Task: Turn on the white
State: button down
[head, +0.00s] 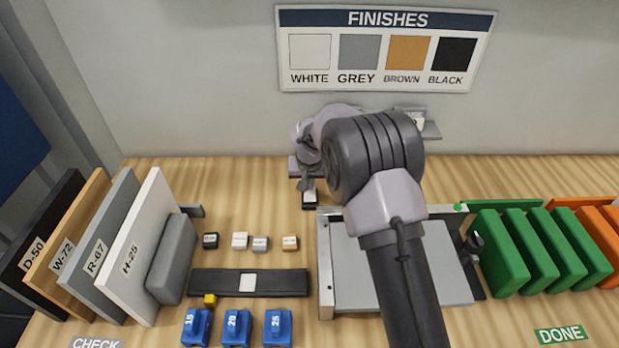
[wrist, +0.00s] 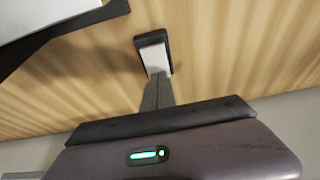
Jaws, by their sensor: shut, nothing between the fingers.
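A small black piece with a white face (head: 309,197), like a switch, sits on the wood table at the back, left of the grey plate. In the wrist view the same-looking piece (wrist: 154,52) has a dark rim and a white middle. My gripper (head: 307,182) is shut and empty, pointing down right at it. In the wrist view my shut fingertips (wrist: 158,80) overlap its white end; whether they touch cannot be told. A white cube (head: 239,240) stands among small black, grey and brown cubes. Another white piece (head: 248,283) lies on a black strip.
The grey plate (head: 345,270) lies partly under my arm. Labelled boards (head: 135,250) stand at the left. Green blocks (head: 502,250) stand at the right. The finishes sign (head: 388,20) hangs on the wall.

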jog(key=shift+f, duration=0.3)
jog(key=shift+w+f+b, duration=0.1)
jog(key=shift+f+b, duration=0.4)
jog(key=shift+b, duration=0.1)
jog(key=shift+r, duration=0.25)
jog(key=shift+s+f, duration=0.1)
jog(key=shift+s, duration=0.75)
